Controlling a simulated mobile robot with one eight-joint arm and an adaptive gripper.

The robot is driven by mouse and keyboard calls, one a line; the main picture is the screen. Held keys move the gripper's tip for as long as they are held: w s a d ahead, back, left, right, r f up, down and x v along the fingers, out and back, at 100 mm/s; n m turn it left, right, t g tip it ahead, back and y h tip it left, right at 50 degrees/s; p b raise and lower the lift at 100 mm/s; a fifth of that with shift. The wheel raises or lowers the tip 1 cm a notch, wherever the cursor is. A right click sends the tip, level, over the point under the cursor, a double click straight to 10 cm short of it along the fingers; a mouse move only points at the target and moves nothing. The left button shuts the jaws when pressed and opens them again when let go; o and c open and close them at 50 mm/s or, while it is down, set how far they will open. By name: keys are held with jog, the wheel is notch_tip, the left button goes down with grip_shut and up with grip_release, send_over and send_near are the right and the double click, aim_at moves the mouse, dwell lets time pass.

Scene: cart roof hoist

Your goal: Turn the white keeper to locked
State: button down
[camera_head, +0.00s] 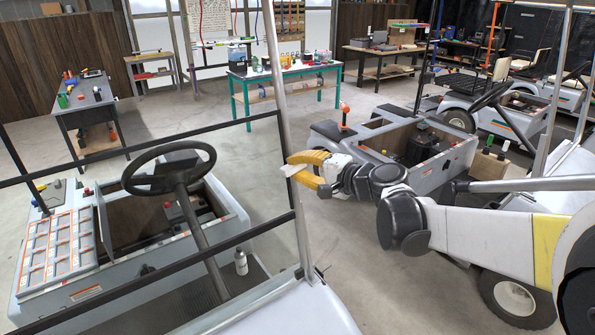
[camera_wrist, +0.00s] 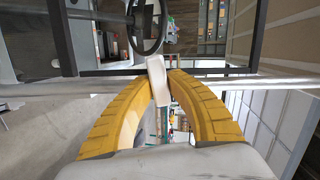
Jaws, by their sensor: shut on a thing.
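My gripper (camera_head: 298,171) has yellow curved fingers and reaches in from the right to the slanted grey roof post (camera_head: 282,115) of the near cart. In the wrist view the fingertips (camera_wrist: 161,80) are closed on the white keeper (camera_wrist: 157,82), a small pale block that stands out between them, a little tilted. The keeper also shows in the head view as a white piece (camera_head: 290,170) at the fingertips, close to the post. The post runs across the wrist view behind the fingers. I cannot tell whether the keeper is locked.
The near cart's steering wheel (camera_head: 168,168) and black frame bars (camera_head: 150,268) are to the left. Another cart (camera_head: 420,150) stands behind my arm. A green-legged table (camera_head: 285,72) is at the back. Open floor lies between the carts.

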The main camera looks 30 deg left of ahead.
jog(key=shift+r+m, duration=0.1)
jog(key=shift+m, duration=0.7)
jog(key=c, duration=1.3)
grip_release()
jog(key=shift+d, duration=0.1)
jog(key=v, duration=1.1)
jog(key=shift+s+d, duration=0.2)
jog(key=shift+d, duration=0.15)
